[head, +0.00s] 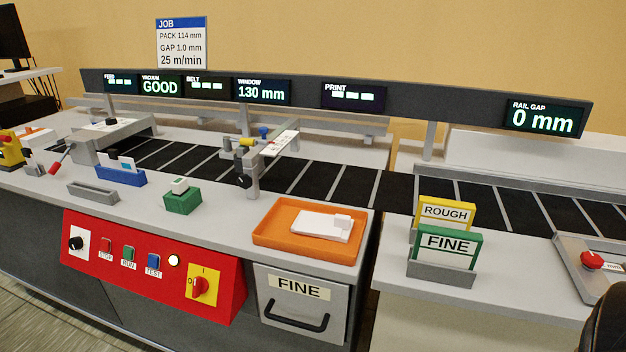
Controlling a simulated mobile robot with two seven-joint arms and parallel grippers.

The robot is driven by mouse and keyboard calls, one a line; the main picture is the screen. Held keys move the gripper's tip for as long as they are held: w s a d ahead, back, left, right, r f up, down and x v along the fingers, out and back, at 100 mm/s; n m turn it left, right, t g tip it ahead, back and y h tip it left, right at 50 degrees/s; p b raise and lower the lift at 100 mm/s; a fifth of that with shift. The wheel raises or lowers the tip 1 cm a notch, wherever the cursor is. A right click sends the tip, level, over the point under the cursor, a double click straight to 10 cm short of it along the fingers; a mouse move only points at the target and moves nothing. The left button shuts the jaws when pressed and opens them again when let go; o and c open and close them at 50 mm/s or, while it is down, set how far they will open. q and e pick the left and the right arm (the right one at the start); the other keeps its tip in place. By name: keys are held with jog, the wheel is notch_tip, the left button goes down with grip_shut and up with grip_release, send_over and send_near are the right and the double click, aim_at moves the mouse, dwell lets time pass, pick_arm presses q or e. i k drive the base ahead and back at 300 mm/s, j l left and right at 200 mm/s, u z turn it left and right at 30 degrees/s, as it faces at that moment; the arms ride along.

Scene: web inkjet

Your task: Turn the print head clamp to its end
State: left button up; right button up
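The print head assembly (252,165) stands on a grey post at the near edge of the dark belt, with an arm reaching over the belt. It carries a black knob (243,181) low on the near side, a yellow part (247,142) and a blue knob (264,132) on top. I cannot tell for sure which of these is the clamp, nor how far it is turned. Neither of my grippers shows; a dark rounded shape at the lower right corner is cut off and unclear.
A green block (183,202) and an orange tray (262,238) with white pieces lie on the near ledge. A red control panel (130,258) is below. ROUGH (446,211) and FINE (447,245) cards stand at right. Ledge between block and tray is clear.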

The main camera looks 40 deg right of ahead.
aim_at(244, 181)
jog(key=i+j+z, duration=0.1)
jog(key=z, duration=0.35)
jog(key=i+j+z, duration=0.1)
jog(key=z, duration=0.3)
jog(key=j+z, duration=0.2)
jog(key=z, duration=0.25)
jog(key=i+j+z, duration=0.1)
jog(key=j+z, duration=0.6)
jog(key=j, duration=0.15)
jog(key=j+z, duration=0.35)
jog(key=j, duration=0.55)
jog(key=k, duration=0.05)
